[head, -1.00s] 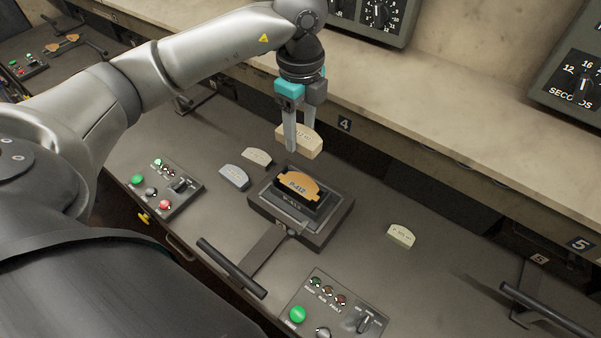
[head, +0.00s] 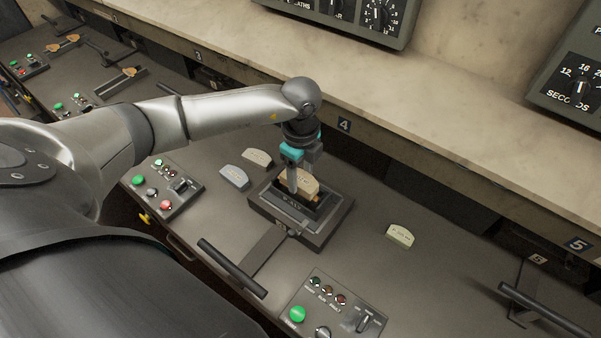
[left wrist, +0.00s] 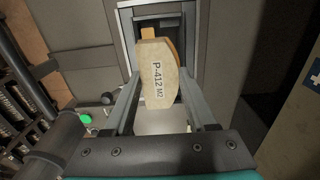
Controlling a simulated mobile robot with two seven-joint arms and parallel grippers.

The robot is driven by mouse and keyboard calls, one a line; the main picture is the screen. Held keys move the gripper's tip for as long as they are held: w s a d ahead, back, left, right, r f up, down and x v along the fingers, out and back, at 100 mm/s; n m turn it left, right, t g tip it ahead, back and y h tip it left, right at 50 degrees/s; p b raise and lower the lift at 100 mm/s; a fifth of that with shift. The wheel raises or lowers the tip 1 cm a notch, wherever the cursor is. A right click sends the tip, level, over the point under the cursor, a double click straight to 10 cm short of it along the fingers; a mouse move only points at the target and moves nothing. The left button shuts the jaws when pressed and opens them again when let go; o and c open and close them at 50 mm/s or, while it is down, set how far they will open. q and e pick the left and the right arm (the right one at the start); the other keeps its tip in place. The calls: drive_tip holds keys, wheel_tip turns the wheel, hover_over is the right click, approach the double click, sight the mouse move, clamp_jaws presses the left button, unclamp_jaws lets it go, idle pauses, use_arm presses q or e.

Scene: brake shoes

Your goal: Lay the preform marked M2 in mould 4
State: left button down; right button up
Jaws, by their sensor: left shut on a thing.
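The tan preform (head: 300,183) reads "P-412 M2" in the left wrist view (left wrist: 158,78). My left gripper (head: 301,188) is shut on it, with a finger on each side. The preform is at the mouth of mould 4 (head: 318,232), a dark block on the bench in front of the "4" label. An orange backing plate marked P-412 lies in the mould; only an edge of it (left wrist: 149,33) shows, the rest hidden by the preform and fingers. I cannot tell whether the preform touches the plate. My right gripper is not in view.
A pale tan preform (head: 257,158) and a blue-grey one (head: 234,177) lie left of the mould. A pale green one (head: 399,236) lies to the right. A lever handle (head: 232,268) and a button panel (head: 330,306) are in front.

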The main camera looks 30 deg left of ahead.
sight(301, 178)
use_arm(q)
drive_tip(key=shift+f, duration=0.15)
drive_tip(key=shift+c, duration=1.1)
unclamp_jaws()
drive_tip(key=shift+r, duration=0.3)
wheel_tip(301, 178, up, 12)
drive_tip(key=b, duration=0.1)
drive_tip(key=shift+f, duration=0.15)
